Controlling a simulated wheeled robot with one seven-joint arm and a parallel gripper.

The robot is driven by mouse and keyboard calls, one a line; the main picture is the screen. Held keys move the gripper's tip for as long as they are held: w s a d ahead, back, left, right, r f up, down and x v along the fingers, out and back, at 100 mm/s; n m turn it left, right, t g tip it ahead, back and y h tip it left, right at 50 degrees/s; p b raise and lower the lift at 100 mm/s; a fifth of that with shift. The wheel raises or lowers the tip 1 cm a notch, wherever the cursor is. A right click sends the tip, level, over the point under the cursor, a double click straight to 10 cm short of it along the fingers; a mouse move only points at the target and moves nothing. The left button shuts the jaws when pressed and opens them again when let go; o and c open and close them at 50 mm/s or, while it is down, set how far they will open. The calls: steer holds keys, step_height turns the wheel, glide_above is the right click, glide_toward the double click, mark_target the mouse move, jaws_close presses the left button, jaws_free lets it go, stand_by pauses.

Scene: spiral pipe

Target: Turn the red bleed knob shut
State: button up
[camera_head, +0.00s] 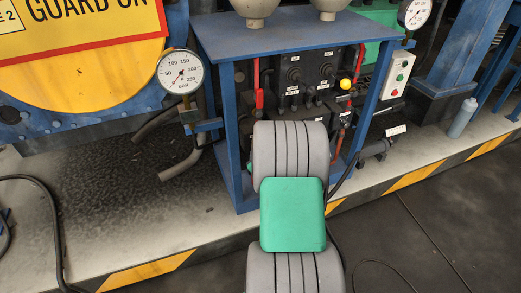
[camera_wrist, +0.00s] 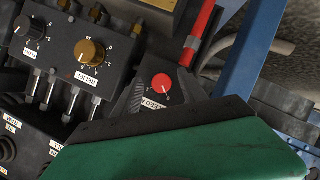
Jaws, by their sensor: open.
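The red bleed knob (camera_wrist: 162,81) is round, with a small white pointer mark, on a dark panel in the wrist view. Its white label (camera_wrist: 153,104) is below it, partly hidden. My gripper (camera_wrist: 160,93) is open, with a grey ridged finger on the left and another on the right of the knob. I cannot tell whether either finger touches it. In the head view my grey and green arm reaches into the blue frame (camera_head: 224,120) and hides the knob and my gripper.
A red lever (camera_wrist: 199,33) stands close at the upper right. A yellow ball (camera_head: 346,84), a button box (camera_head: 398,75) and a gauge (camera_head: 181,72) are around the frame.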

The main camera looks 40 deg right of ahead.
steer(key=p+v, duration=0.2)
steer(key=v, duration=0.5)
steer(key=shift+s+a, duration=0.25)
steer(key=shift+s, duration=0.05)
steer(key=shift+r, duration=0.2)
